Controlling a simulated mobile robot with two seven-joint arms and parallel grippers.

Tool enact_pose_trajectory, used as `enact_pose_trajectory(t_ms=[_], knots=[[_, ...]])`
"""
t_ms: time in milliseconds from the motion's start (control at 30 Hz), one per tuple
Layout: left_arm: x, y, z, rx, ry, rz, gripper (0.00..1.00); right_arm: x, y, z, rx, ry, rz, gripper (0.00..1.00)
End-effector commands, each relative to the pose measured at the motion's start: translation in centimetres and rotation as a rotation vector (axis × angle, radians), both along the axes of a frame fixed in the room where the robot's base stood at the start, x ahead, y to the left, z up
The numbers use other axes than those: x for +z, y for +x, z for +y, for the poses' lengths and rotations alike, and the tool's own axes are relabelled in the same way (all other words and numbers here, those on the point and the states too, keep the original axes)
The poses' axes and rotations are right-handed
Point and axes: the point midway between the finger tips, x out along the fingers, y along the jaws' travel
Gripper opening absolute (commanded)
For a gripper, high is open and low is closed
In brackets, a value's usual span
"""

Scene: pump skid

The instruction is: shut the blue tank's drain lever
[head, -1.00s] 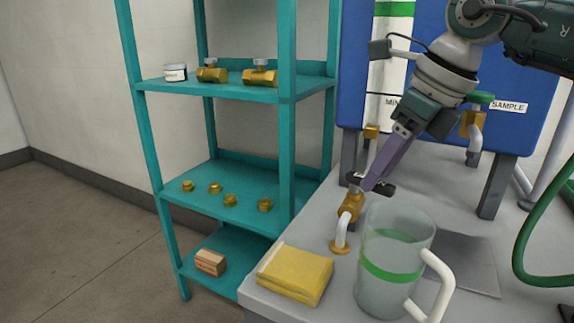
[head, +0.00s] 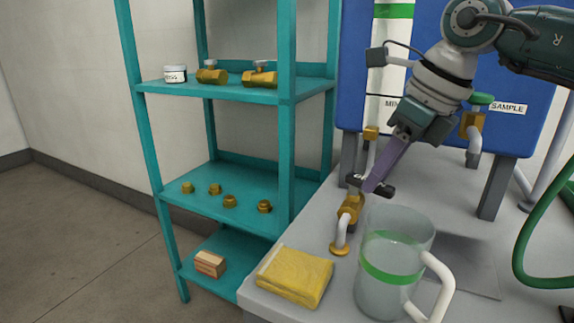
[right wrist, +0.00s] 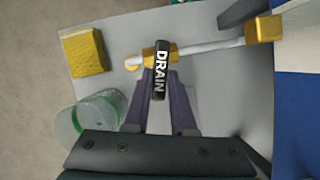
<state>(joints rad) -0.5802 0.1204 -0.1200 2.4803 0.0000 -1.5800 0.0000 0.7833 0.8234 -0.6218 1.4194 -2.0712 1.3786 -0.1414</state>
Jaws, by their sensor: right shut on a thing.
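The blue tank (head: 545,60) stands on legs at the back right of the bench in the head view; part of it shows in the right wrist view (right wrist: 300,112). The drain lever (right wrist: 160,66) is a black handle marked DRAIN on a brass valve (head: 349,208). It lies crosswise to the pipe (right wrist: 210,47). My right gripper (head: 371,188) reaches down to it, its purple fingers on either side of the lever in the right wrist view (right wrist: 161,78), shut on it. My left gripper is in neither view.
A clear jug (head: 385,297) with a green band stands close in front of the valve. A yellow cloth (head: 295,275) lies at the bench's front left. A teal shelf (head: 215,93) with brass parts stands left. A green hose (head: 522,245) hangs at right.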

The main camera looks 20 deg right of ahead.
Motion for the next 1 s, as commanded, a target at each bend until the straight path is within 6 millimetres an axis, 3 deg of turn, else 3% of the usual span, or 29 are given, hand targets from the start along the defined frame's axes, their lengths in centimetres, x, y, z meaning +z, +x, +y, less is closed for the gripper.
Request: enact_pose_trajectory(t_ms=[267,600,933,967,1000], knots=[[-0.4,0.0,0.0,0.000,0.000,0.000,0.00,-0.1,0.1,-0.1,0.029,0.000,-0.001,0.00],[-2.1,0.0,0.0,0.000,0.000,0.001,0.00,0.0,0.6,-0.9,0.272,0.001,-0.002,0.00],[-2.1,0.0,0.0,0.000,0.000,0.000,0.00,0.1,0.6,-0.9,0.293,0.001,-0.002,0.00],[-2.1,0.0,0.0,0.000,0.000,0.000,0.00,0.1,0.6,-0.9,0.293,0.001,-0.002,0.26],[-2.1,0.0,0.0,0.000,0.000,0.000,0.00,0.1,0.6,-0.9,0.292,0.001,-0.001,0.30]])
